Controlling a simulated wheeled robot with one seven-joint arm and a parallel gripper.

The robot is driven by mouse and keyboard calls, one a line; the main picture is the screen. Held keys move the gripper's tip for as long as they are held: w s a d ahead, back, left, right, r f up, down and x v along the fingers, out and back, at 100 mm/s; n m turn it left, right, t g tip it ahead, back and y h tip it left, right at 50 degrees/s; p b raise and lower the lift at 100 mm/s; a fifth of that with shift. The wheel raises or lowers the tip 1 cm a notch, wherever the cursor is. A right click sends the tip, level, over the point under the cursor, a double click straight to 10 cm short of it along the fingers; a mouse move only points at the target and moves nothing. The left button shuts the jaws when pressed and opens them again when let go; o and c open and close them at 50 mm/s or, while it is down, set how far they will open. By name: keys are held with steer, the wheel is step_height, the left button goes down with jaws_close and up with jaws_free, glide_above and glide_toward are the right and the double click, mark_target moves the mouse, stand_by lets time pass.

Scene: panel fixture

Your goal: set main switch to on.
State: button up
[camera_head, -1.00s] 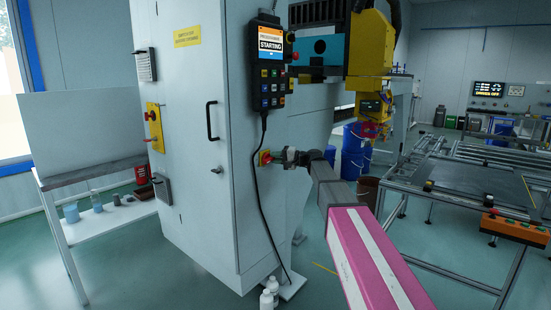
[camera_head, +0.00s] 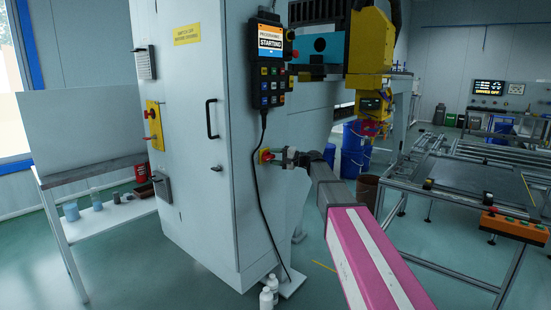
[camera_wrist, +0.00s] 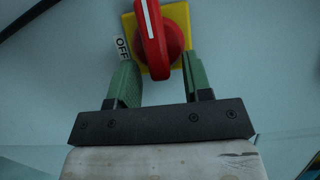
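The main switch (camera_head: 265,157) is a red rotary knob on a yellow plate, low on the side of the grey cabinet. In the wrist view the red handle (camera_wrist: 152,38) stands nearly upright, its white line tilted slightly left at the top. An OFF label (camera_wrist: 122,47) sits at the plate's left. My gripper (camera_head: 280,158) is at the switch. In the wrist view its green fingers (camera_wrist: 158,68) are apart, one on each side of the handle's lower end, with gaps visible. The contact depth cannot be told.
A control pendant (camera_head: 269,65) reading STARTING hangs on the cabinet above the switch, and its black cable (camera_head: 263,195) runs down just left of it. A cabinet door handle (camera_head: 211,119) is farther left. White bottles (camera_head: 268,293) stand on the floor below.

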steer(key=v, duration=1.1)
steer(key=shift+a, duration=0.1)
steer(key=s+d+f+g+h, duration=0.1)
steer(key=s+f+h, duration=0.3)
steer(key=s+f, duration=0.5)
steer(key=s+f+g+h, duration=0.1)
steer(key=s+f+h, duration=0.35)
steer(key=f, duration=0.85)
steer(key=s+d+f+n+g+h, duration=0.1)
steer(key=s+d+f+h, duration=0.3)
steer(key=s+f, duration=0.3)
steer(key=s+d+f+n+g+h, duration=0.1)
steer(key=s+d+f+h, duration=0.4)
steer(key=s, duration=0.7)
step_height(320, 180, down, 3)
steer(key=shift+s+d+r+n+g, duration=0.2)
steer(key=shift+s+d+n+g, duration=0.1)
steer(key=shift+d+n, duration=0.4)
